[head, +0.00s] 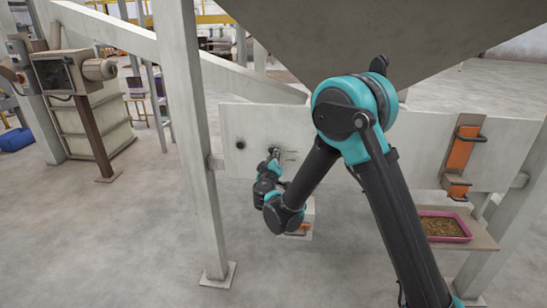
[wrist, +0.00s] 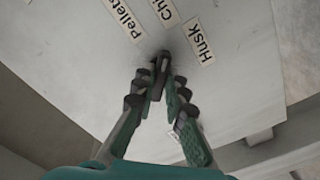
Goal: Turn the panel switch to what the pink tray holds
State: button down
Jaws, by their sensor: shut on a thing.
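The panel switch (wrist: 161,60) is a small dark knob on the pale panel (head: 240,115). My gripper (wrist: 162,84) is shut on it in the wrist view, and the fingers hide part of it. Three printed labels fan around the knob: "Pellets" (wrist: 125,20), one partly cut off that starts "Chi" (wrist: 165,10), and "Husk" (wrist: 200,42). Which label the knob points to is hard to tell. In the head view my gripper (head: 272,162) is at the panel. The pink tray (head: 468,238) at the right holds loose yellow-brown material, too small to name surely.
The tray stands on a shelf (head: 485,243) below an orange part with handles (head: 460,147). A round dark fitting (head: 240,144) is left of my gripper on the panel. A grey post (head: 185,140) stands further left. A large hopper (head: 370,35) hangs above.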

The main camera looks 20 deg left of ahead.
jog(key=c, duration=1.6)
grip_release()
jog(key=shift+o, duration=0.2)
jog(key=v, duration=1.2)
jog(key=shift+f, duration=0.1)
